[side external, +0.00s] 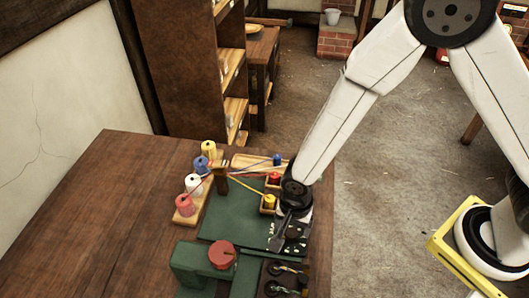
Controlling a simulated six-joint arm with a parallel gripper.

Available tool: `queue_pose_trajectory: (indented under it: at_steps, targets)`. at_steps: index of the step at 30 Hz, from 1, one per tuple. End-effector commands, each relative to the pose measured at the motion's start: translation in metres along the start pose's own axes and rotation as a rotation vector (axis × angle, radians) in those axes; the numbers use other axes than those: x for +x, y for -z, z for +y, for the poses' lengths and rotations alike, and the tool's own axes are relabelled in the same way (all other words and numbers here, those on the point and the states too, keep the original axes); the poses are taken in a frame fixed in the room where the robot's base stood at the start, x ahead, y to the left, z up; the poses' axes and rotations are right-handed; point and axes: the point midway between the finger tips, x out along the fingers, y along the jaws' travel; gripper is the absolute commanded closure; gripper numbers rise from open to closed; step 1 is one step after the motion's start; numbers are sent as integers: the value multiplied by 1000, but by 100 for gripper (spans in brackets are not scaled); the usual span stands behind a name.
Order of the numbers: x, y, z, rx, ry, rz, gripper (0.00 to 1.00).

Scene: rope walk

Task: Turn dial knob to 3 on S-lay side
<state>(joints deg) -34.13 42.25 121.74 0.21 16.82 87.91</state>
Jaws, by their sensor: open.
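My gripper (283,238) is open and points down over a small dark panel (297,250) at the right of the green machine bed (222,226). Small pale marks show on the panel, too small to read. The dial knob cannot be made out with certainty; it may be hidden by the gripper or too small to tell. I cannot tell whether the fingers touch anything. A round red disc (222,254) sits on a green housing (190,265) to the left of the gripper.
Yarn spools, one of them white (193,183), stand on a wooden rack at the left. Strands run from them past a wooden post (221,180) to small trays with bobbins, including a yellow one (269,201). The brown table (110,215) is clear at the left. Shelves (190,70) stand behind.

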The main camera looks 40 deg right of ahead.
Motion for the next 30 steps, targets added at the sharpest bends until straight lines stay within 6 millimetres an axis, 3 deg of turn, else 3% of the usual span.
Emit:
queue_pose_trajectory:
  at_steps: [9, 20, 23, 28, 30]
  targets:
    - [21, 0, 0, 0, 1, -1, 19]
    - [23, 0, 0, 0, 2, -1, 19]
    - [23, 0, 0, 0, 2, -1, 44]
    - [23, 0, 0, 0, 2, -1, 98]
    - [23, 0, 0, 0, 2, -1, 100]
